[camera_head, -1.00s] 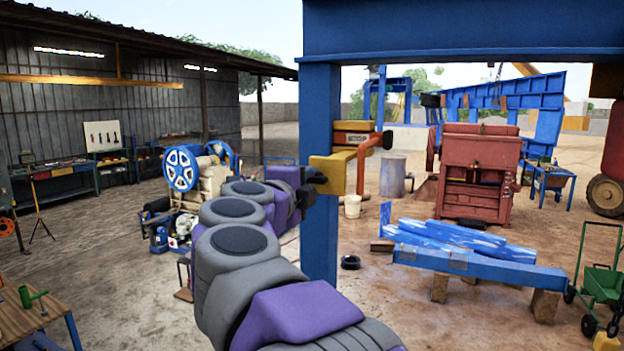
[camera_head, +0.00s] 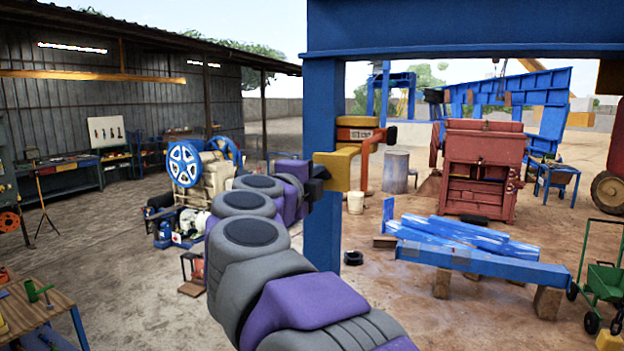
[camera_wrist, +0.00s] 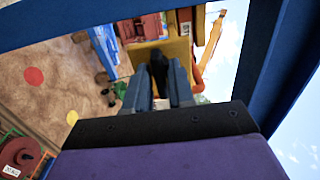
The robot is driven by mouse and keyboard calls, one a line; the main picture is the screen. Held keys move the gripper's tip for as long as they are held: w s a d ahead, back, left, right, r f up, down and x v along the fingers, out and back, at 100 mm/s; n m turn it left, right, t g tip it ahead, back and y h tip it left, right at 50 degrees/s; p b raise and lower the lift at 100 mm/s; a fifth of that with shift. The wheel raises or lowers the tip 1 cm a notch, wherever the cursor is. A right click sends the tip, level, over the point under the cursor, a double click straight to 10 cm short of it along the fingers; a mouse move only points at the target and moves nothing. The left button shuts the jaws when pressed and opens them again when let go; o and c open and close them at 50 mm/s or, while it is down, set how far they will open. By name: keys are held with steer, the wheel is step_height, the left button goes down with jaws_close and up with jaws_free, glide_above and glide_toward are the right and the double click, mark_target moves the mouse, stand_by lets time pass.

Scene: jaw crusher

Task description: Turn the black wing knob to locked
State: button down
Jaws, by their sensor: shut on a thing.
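The black wing knob (camera_wrist: 157,66) shows in the wrist view between the two grey fingers of my gripper (camera_wrist: 159,76). It sits in front of a yellow box (camera_wrist: 178,50). In the head view the yellow box (camera_head: 336,168) is fixed to an upright blue post (camera_head: 322,230). My gripper (camera_head: 315,180) reaches the box from the left, and its fingers are shut on the knob. The fingers hide part of the knob, and the dark parts blend in the head view, so its exact angle is hard to tell. I cannot make out any locked marking.
A blue beam (camera_head: 460,28) crosses above the post. An orange pipe (camera_head: 364,165) stands just behind the box. Blue bars on a blue beam (camera_head: 480,262), a red machine (camera_head: 480,170) and a green cart (camera_head: 602,285) are to the right. A wooden table (camera_head: 35,305) is at lower left.

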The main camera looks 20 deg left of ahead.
steer(key=shift+f+m, duration=0.3)
steer(key=shift+m+b, duration=4)
steer(key=shift+m, duration=4.6)
steer(key=shift+s+r, duration=0.1)
steer(key=shift+r, duration=0.15)
steer(key=c, duration=1.3)
jaws_free()
steer(key=shift+o, duration=0.7)
steer(key=shift+a+f, duration=0.1)
steer(key=shift+a, duration=0.1)
steer(key=shift+d, duration=0.25)
